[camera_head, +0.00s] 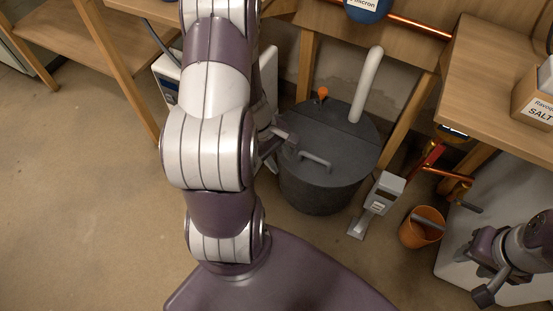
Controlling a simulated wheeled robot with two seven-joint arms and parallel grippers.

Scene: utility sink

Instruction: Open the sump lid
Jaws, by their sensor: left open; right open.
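The sump (322,193) is a dark grey round tub on the floor. Its flat dark lid (335,130) lies level on top and looks closed. A grey bar handle (315,161) stands on the front part of the lid. My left arm covers the left edge of the sump. My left gripper (277,146) is open at the left edge of the lid, left of the handle; whether it touches the lid cannot be told. My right gripper (478,272) is open and empty at the lower right, well away from the sump.
A white pipe (367,85) and an orange-topped fitting (323,93) rise at the lid's back. A grey box on a stand (381,193) and an orange bucket (421,228) stand to the right. Wooden benches (500,85) flank the sump. The floor at left is clear.

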